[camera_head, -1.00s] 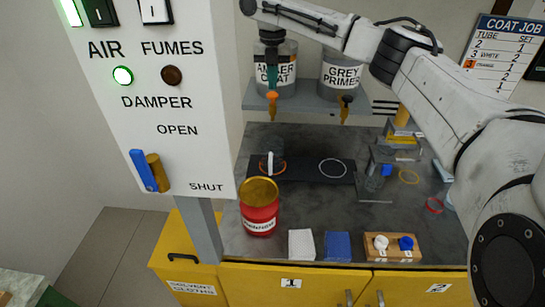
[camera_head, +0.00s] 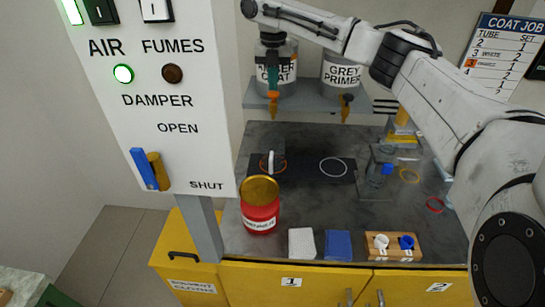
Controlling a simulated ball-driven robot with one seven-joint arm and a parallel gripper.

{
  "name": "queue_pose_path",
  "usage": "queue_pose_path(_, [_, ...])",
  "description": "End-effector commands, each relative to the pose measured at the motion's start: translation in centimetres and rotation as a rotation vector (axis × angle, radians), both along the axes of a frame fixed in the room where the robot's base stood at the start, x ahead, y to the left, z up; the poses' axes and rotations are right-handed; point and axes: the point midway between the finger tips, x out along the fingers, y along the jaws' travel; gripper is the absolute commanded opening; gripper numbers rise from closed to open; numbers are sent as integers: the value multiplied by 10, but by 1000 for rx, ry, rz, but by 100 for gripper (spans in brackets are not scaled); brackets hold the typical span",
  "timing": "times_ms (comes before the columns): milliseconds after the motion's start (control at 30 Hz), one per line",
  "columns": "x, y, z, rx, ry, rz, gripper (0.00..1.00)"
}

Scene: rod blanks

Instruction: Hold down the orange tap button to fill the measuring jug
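The left tank (camera_head: 286,85), labelled "...ER COAT" with its first letters hidden by my arm, stands on the shelf. Its orange tap (camera_head: 273,104) hangs below the shelf's front. My gripper (camera_head: 273,80) points down in front of this tank, right above the tap and overlapping it in the picture. The button is hidden or too small to make out, and I cannot tell whether the fingers touch it or are open. A clear measuring jug (camera_head: 277,150) with a pale handle stands on the dark mat, below the tap, around an orange ring mark. Its fill level is unclear.
The grey primer tank (camera_head: 343,72) with its own tap (camera_head: 346,107) is to the right. A red tin (camera_head: 260,212), white cloth (camera_head: 302,243), blue cloth (camera_head: 338,245) and wooden block (camera_head: 378,255) line the bench front. A white control panel (camera_head: 160,100) stands at left.

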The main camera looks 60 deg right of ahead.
Motion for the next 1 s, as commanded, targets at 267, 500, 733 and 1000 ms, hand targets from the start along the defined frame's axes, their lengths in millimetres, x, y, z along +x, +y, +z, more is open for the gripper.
queue_pose_path(267, [0, 0, -8, -1, 0, 0, 0])
queue_pose_path(500, [0, 0, -15, 1, 0, 0, 0])
queue_pose_path(733, [0, 0, -21, 0, 1, 0, 0])
queue_pose_path(1000, [0, 0, -22, 0, 1, 0, 0])
